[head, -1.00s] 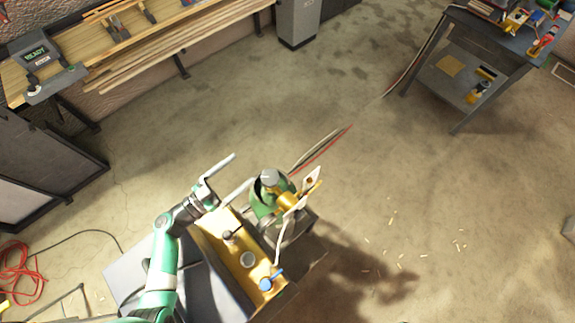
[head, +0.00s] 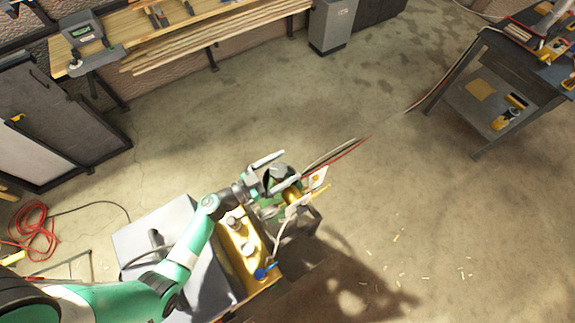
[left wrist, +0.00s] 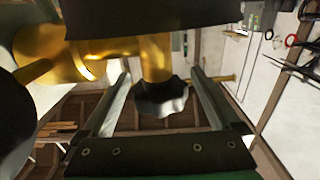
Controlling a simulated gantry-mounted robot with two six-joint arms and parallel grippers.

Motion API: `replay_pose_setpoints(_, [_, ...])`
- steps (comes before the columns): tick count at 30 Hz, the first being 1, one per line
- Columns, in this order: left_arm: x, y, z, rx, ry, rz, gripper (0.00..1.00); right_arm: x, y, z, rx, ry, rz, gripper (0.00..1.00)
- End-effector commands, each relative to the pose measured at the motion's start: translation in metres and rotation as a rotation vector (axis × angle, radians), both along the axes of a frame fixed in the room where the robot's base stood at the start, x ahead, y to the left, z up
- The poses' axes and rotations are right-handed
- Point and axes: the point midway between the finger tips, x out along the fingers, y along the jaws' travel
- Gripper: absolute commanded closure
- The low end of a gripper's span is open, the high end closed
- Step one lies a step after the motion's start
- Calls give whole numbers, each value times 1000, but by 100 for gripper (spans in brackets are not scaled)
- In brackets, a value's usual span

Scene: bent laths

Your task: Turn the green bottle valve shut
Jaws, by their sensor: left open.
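The green bottle (head: 268,212) stands at the yellow cart, mostly hidden behind my left gripper (head: 291,166) in the head view. Its brass valve (head: 293,198) shows just beside the fingers. In the left wrist view the brass valve body (left wrist: 108,52) is close, with a dark lobed knob (left wrist: 162,98) pointing toward the palm. My left gripper (left wrist: 161,76) is open, with one finger on each side of the knob in the picture. I cannot tell whether either finger touches it. My right gripper is not in view.
The yellow cart top (head: 236,243) carries pale round parts and a blue handle (head: 266,271). A white tag (head: 318,178) hangs by the valve. A wooden bench (head: 190,38) stands at the back left, a dark table (head: 520,62) at the right.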

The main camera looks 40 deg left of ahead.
Motion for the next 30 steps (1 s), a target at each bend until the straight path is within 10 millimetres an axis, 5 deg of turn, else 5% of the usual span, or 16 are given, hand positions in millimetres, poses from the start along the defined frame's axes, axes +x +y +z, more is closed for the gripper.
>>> replay_pose_setpoints(12, [15,-3,0,0,0,0,4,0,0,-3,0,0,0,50])
replay_pose_setpoints(26, [15,-3,0,0,0,0,86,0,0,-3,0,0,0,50])
replay_pose_setpoints(30, [15,-3,1,0,0,-2,89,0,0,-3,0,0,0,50])
